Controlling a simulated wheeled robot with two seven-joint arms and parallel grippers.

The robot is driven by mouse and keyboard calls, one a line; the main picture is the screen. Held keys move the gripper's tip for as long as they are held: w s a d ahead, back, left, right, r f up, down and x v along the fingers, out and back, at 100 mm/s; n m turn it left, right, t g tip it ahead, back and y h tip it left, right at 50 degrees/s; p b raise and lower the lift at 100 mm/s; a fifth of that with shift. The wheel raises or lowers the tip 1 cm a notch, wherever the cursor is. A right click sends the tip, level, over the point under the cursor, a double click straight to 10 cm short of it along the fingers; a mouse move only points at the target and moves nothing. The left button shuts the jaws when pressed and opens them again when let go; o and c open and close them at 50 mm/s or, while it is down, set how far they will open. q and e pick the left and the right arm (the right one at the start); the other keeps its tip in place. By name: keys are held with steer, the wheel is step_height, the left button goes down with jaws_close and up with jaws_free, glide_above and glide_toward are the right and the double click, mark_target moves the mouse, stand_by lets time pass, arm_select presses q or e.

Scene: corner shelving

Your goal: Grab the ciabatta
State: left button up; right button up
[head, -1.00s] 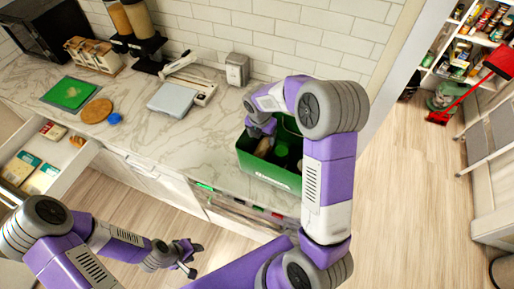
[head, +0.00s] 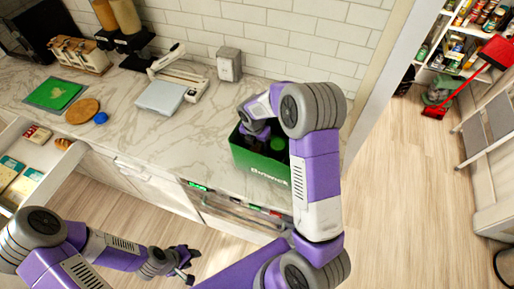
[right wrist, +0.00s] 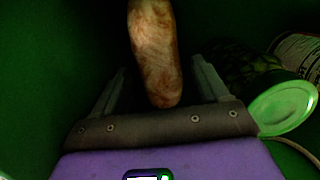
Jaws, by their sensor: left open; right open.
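A long brown loaf, which looks like the ciabatta (right wrist: 155,45), shows in the right wrist view inside the dark green crate (head: 262,165). My right gripper (right wrist: 160,82) is open inside the crate, with its fingers on either side of the loaf's near end. I cannot tell whether they touch it. In the head view the arm hides most of this gripper and the loaf is not visible. My left gripper (head: 187,263) is open and empty, low in front of the counter.
A can (right wrist: 283,105) and a dark green, bumpy thing (right wrist: 235,62) lie right of the fingers in the crate. The open drawer (head: 35,165) at left holds several packs and a small brown item (head: 63,143).

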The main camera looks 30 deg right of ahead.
mark_target(257, 144)
steer(key=f, duration=0.3)
steer(key=shift+w+d+f, duration=0.3)
steer(key=shift+w+f, duration=0.05)
steer(key=shift+r, duration=0.1)
steer(key=c, duration=0.8)
